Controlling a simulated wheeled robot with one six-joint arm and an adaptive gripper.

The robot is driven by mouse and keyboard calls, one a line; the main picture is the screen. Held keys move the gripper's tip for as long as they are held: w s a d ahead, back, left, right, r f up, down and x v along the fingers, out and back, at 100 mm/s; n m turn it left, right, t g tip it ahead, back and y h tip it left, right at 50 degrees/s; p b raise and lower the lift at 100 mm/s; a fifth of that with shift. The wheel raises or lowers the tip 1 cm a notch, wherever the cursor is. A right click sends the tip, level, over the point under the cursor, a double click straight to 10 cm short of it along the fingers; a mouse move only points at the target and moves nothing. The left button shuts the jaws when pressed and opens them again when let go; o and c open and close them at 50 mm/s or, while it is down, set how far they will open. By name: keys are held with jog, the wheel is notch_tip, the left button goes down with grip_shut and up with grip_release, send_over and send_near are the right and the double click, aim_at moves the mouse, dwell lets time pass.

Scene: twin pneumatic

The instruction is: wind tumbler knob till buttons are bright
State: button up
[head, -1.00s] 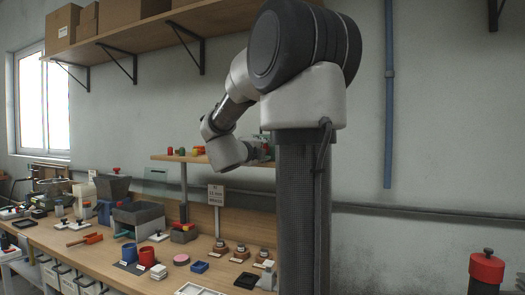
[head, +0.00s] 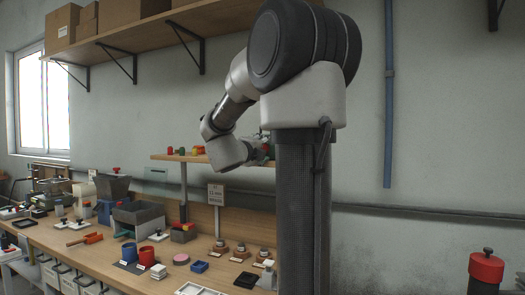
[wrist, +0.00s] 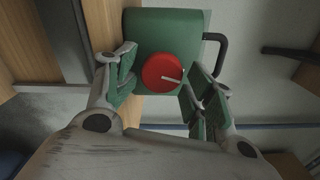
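In the wrist view a red round knob (wrist: 162,73) with a white pointer line sits on a green housing (wrist: 180,25). The line points to the right and slightly down in the picture. My gripper (wrist: 160,78) is open, with one green-padded finger on each side of the knob and a visible gap to the right finger. I cannot tell whether the left finger touches the housing. In the head view my gripper (head: 262,152) is at the small raised shelf, partly hidden by my own arm column. No lit buttons can be made out.
The raised shelf (head: 180,158) carries small red, yellow and green items. Below it the workbench (head: 110,262) holds grey bins, blue and red cups and several small fixtures. A dark bent handle or pipe (wrist: 216,50) is beside the green housing.

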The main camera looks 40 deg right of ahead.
jog(key=shift+a+f, duration=0.1)
dwell(0.3)
jog(key=v, duration=0.7)
jog(key=shift+s+a, duration=0.15)
jog(key=shift+a, duration=0.2)
